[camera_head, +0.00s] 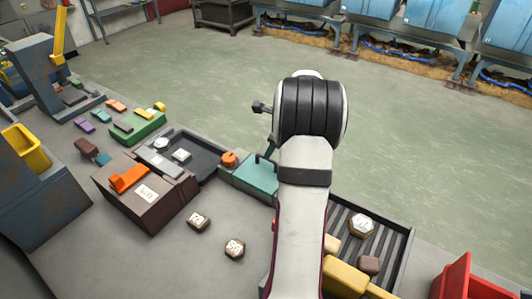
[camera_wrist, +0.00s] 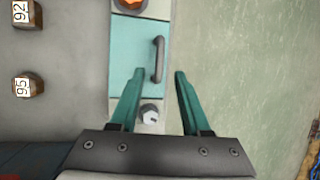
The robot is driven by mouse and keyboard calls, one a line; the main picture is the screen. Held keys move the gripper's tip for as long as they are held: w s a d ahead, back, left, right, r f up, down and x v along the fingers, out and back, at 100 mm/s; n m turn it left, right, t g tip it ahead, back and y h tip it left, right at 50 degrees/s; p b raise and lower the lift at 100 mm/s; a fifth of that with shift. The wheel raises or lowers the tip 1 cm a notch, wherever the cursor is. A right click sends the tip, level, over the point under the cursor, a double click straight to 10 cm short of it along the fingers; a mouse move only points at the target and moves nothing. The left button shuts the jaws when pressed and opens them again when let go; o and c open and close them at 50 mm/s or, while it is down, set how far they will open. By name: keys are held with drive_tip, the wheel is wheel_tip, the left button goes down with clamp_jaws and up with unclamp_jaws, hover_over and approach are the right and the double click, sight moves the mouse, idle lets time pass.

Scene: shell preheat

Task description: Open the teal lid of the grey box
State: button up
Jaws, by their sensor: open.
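The teal lid (camera_head: 257,176) lies flat on the grey box in the middle of the head view, partly behind my arm. In the wrist view the teal lid (camera_wrist: 130,62) looks closed, with a dark bar handle (camera_wrist: 157,58) along its right side. The grey box (camera_wrist: 126,100) shows around it. My gripper (camera_wrist: 159,74) is open and empty, its teal fingers on either side of the handle's lower end in the picture. I cannot tell the height between fingertips and handle. In the head view my arm hides most of the gripper.
An orange knob (camera_head: 229,158) stands beside the lid. Numbered blocks (camera_head: 199,220) lie on the bench to the left. A dark tray (camera_head: 205,150) and brown box (camera_head: 145,205) are further left. A ribbed tray (camera_head: 395,245) with blocks lies right of my arm.

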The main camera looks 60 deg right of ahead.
hover_over(261, 169)
drive_tip(key=s+d, duration=0.1)
drive_tip(key=s, duration=0.1)
wheel_tip(261, 169, down, 5)
drive_tip(key=shift+d+r, duration=0.1)
drive_tip(key=shift+r, duration=0.1)
clamp_jaws()
drive_tip(key=shift+s, duration=0.1)
idle(0.9)
